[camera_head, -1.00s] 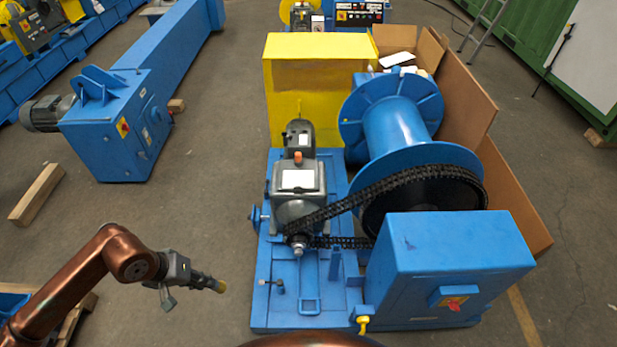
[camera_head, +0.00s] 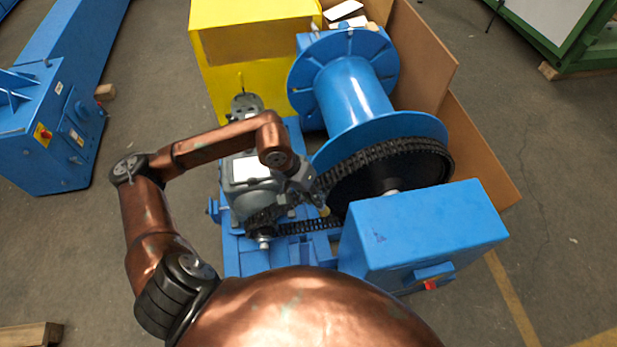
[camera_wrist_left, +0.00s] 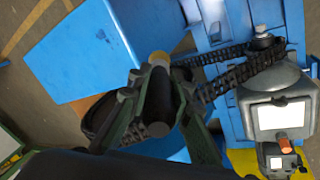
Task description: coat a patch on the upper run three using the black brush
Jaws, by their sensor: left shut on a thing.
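My left gripper (camera_head: 306,190) is shut on the black brush, whose pale yellow tip (camera_head: 324,211) shows just below the fingers. In the left wrist view the dark brush handle (camera_wrist_left: 158,95) lies between the fingers of the gripper (camera_wrist_left: 155,100), with the yellow tip at its far end. The black chain's upper run (camera_head: 345,168) slopes up from the small sprocket (camera_head: 264,237) to the large wheel; my gripper hides part of it. The lower run (camera_head: 312,226) passes below the brush tip in the picture. Contact between brush and chain cannot be told. My right gripper is out of view.
A blue box (camera_head: 425,230) with a red switch stands at the front right. The blue drum (camera_head: 355,95) is behind the chain, the grey gearbox (camera_head: 240,190) left of it. A yellow cabinet (camera_head: 250,45) stands at the back.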

